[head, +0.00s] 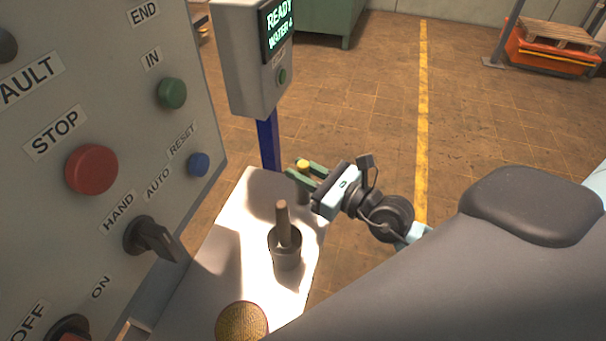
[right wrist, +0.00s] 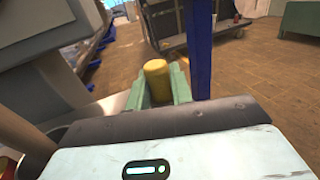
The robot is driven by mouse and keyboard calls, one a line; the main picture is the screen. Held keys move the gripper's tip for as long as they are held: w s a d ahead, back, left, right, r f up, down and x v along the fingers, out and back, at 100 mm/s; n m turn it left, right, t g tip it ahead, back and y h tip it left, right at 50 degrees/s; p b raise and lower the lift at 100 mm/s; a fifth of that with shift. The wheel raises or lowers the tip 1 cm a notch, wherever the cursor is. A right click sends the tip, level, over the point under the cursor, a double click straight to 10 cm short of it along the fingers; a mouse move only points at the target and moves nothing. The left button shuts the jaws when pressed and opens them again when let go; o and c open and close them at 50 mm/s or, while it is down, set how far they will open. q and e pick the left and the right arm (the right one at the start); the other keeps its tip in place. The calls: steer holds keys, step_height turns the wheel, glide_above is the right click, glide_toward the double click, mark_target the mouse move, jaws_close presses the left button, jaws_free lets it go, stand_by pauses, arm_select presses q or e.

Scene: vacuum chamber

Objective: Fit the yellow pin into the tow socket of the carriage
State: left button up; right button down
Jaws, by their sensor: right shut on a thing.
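The yellow pin (right wrist: 156,80) stands between the green fingers of my right gripper (right wrist: 159,86) in the right wrist view. In the head view the pin's yellow top (head: 303,164) shows between the fingertips of the same gripper (head: 303,170), which is shut on it. The gripper is at the far right edge of a small pale table (head: 222,250). I cannot tell from these views whether the pin's lower end touches the table. The carriage and its tow socket cannot be made out for certain. My left gripper is not in view.
A grey pot with a brown stick (head: 286,247) stands on the table, nearer than the gripper. A round brown-yellow object (head: 242,321) is at the table's near end. A control panel (head: 110,130) fills the left. A display box (head: 250,60) on a blue post stands behind.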

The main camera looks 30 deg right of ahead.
steer(key=shift+r, duration=0.15)
